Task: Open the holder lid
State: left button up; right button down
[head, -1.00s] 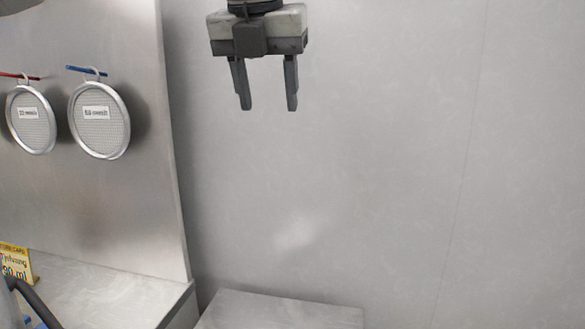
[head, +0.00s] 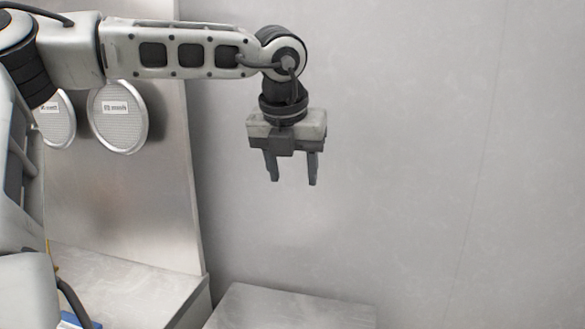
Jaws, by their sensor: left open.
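My left gripper (head: 292,178) hangs in the middle of the head view with its fingers pointing down, open and empty. It is in free air in front of the grey wall, above a low grey surface. No holder and no holder lid can be made out in the head view. My right gripper is not in view.
Two round mesh sieves hang on the metal panel at left; the nearer (head: 118,117) is clear, the other (head: 56,119) partly behind my arm. A counter (head: 125,287) runs below the panel. A lower grey block top (head: 290,308) stands right of it, bare.

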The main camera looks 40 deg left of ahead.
pick_arm(q)
grip_shut()
dwell(1.4)
